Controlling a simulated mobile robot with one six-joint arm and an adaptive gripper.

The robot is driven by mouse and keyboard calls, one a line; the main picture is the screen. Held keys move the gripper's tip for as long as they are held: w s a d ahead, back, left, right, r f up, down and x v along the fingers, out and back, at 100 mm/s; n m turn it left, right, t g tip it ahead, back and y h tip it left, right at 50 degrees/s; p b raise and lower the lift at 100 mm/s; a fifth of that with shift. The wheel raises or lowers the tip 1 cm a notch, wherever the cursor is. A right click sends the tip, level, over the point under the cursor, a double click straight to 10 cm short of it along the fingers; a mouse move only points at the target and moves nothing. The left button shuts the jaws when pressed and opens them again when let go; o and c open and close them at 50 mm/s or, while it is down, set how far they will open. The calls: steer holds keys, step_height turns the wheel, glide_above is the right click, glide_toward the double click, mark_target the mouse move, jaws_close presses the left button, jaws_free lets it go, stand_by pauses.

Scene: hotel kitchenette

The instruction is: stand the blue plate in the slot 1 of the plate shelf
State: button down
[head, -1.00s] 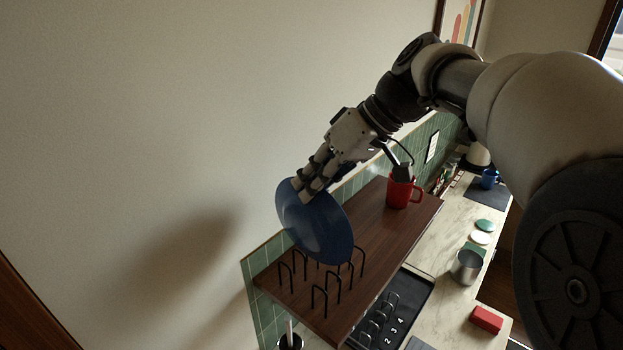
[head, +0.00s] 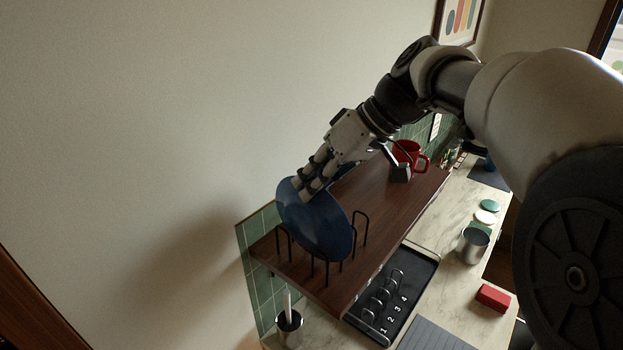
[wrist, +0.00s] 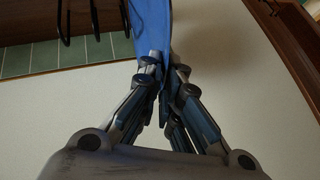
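The blue plate (head: 314,226) is held on edge, steeply tilted, above the left end of the brown wooden plate shelf (head: 345,277). My gripper (head: 307,188) is shut on its upper rim. The wrist view also shows the fingers (wrist: 164,85) closed on the blue plate (wrist: 151,25). The plate's lower edge is down among the black wire dividers (head: 361,228) of the shelf. It hides several dividers, so I cannot tell which slot it is in line with or whether it touches the wood.
A red mug (head: 408,155) stands at the shelf's far end, near my wrist. Below, a black rack numbered 1 to 4 (head: 392,305), a metal cup (head: 473,245) and a red block (head: 492,297) are on the counter. A wall is close behind the shelf.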

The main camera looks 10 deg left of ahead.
steer(key=shift+f+b, duration=0.35)
steer(key=shift+f, duration=0.15)
stand_by(0.3)
steer(key=c, duration=1.7)
jaws_free()
steer(key=shift+f, duration=0.1)
steer(key=v, duration=1.2)
